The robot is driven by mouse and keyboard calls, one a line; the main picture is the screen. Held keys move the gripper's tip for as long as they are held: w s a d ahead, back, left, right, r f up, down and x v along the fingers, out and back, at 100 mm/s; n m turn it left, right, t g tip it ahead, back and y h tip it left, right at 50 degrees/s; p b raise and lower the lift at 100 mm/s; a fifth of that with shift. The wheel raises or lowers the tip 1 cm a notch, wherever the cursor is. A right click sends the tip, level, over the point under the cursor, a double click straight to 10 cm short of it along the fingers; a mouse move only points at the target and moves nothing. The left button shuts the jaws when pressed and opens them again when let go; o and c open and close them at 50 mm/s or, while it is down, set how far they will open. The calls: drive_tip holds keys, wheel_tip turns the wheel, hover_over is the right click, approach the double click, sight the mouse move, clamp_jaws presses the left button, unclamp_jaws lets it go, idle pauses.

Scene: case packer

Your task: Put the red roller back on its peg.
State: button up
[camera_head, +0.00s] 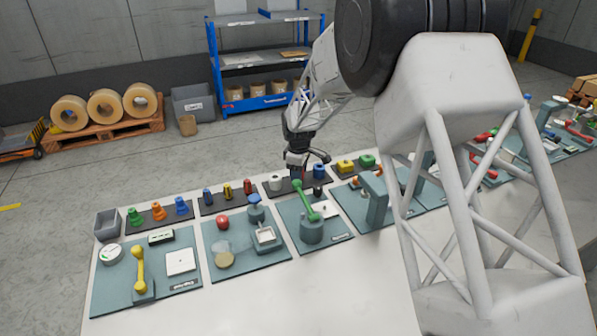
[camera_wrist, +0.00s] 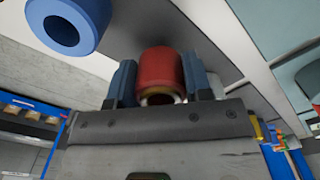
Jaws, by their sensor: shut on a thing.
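The red roller (camera_wrist: 159,66) sits between the two blue-grey fingers of my gripper (camera_wrist: 160,84) in the wrist view. The gripper is shut on it, and the roller's open, ringed end faces the camera. In the head view my gripper (camera_head: 300,160) is over the dark tray behind the work boards, between a white roller (camera_head: 275,183) and a blue roller (camera_head: 319,171). A blue roller with a hollow end (camera_wrist: 68,24) shows at upper left in the wrist view. I cannot make out the empty peg.
A green lever arm (camera_head: 304,197) on a round base stands just in front of my gripper. Further dark trays with small coloured parts (camera_head: 228,196) lie to the left, and yellow and green parts (camera_head: 367,160) to the right. My arm hides much of the right side.

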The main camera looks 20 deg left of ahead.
drive_tip(key=shift+f, duration=0.35)
drive_tip(key=o, duration=1)
drive_tip(key=shift+r, duration=0.15)
wheel_tip(320, 180, up, 13)
idle(0.8)
drive_tip(key=shift+d, duration=0.1)
